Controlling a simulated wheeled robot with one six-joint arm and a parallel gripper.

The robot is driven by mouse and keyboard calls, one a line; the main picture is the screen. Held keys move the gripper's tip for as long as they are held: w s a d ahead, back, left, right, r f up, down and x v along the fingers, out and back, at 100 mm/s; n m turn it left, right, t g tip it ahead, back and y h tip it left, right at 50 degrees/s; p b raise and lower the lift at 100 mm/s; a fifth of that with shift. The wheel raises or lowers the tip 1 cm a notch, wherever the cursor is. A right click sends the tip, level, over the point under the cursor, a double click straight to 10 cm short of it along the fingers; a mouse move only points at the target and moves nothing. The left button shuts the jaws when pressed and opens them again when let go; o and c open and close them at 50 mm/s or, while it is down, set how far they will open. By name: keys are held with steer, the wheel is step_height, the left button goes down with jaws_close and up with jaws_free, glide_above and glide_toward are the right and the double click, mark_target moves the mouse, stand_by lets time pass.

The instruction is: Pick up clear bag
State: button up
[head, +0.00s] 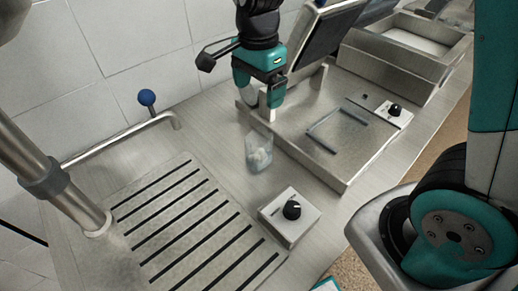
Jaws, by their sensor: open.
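The clear bag (259,153) stands on the steel counter, between the slotted drain area and the square steel tray. It is see-through, and pale contents show in its lower part. My gripper (268,112) hangs just above and slightly right of the bag, pointing down. It is open, and nothing shows between its fingers. The exact gap between the fingertips and the top of the bag is hard to tell.
The slotted drain (190,225) lies left, and the raised steel tray (330,150) lies right. A tap with a blue ball (147,98) is at the back left by the tiled wall.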

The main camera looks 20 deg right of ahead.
steer(key=p, duration=0.1)
glide_toward(259, 145)
steer(key=f, duration=0.2)
steer(key=w+f, duration=0.1)
steer(key=f, duration=0.2)
steer(key=shift+d+f, duration=0.15)
steer(key=shift+d, duration=0.05)
steer(key=shift+s+f+p, duration=0.1)
steer(key=shift+f+p, duration=0.95)
steer(key=shift+f, duration=1.65)
steer(key=c, duration=1)
